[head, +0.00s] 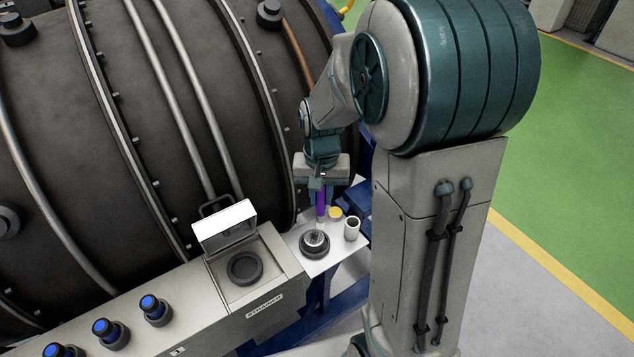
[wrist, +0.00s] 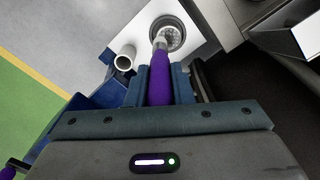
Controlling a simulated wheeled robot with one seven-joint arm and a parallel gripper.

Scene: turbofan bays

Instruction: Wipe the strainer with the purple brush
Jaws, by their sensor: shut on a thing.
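My gripper (head: 321,184) is shut on the purple brush (head: 321,204), which hangs down from the jaws over the white tray. In the wrist view the purple handle (wrist: 160,76) sits between the fingers of my gripper (wrist: 159,88). The strainer (head: 315,241), a round grey mesh in a dark ring, sits on the tray below the brush. It also shows at the top of the wrist view (wrist: 174,32), with the brush's pale end overlapping its near edge. I cannot tell whether the brush touches it.
A white cup (head: 352,229) and a yellow disc (head: 336,212) stand on the white tray (head: 306,263) beside the strainer. The large dark engine casing (head: 120,120) lies behind.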

